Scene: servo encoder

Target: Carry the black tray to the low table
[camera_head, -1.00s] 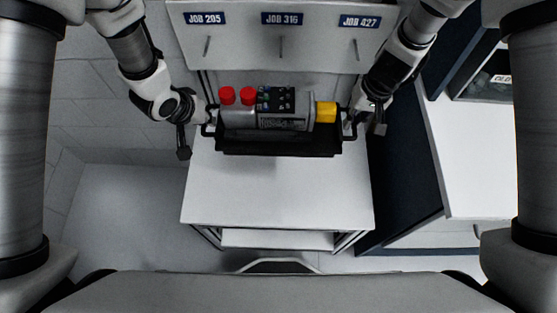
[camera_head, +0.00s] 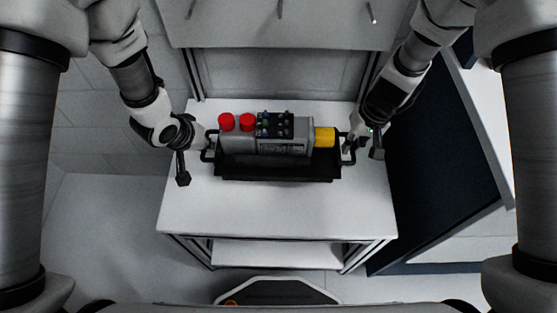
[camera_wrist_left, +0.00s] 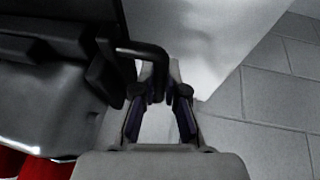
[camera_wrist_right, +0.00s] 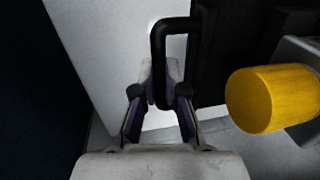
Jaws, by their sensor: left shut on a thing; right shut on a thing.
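The black tray (camera_head: 275,172) is over the white low table (camera_head: 275,215) in the head view. I cannot tell whether it touches the top. It carries a grey servo unit (camera_head: 285,146) with two red caps and a yellow end (camera_head: 324,137). My left gripper (camera_head: 207,150) is shut on the tray's left handle, which shows as a black bar between the fingers in the left wrist view (camera_wrist_left: 157,92). My right gripper (camera_head: 347,150) is shut on the right handle, also seen in the right wrist view (camera_wrist_right: 160,90).
A white panel with several hooks (camera_head: 280,20) stands behind the table. A dark cabinet side (camera_head: 420,190) is close on the right. White tabletop is bare in front of the tray. Open floor (camera_head: 100,235) lies to the left.

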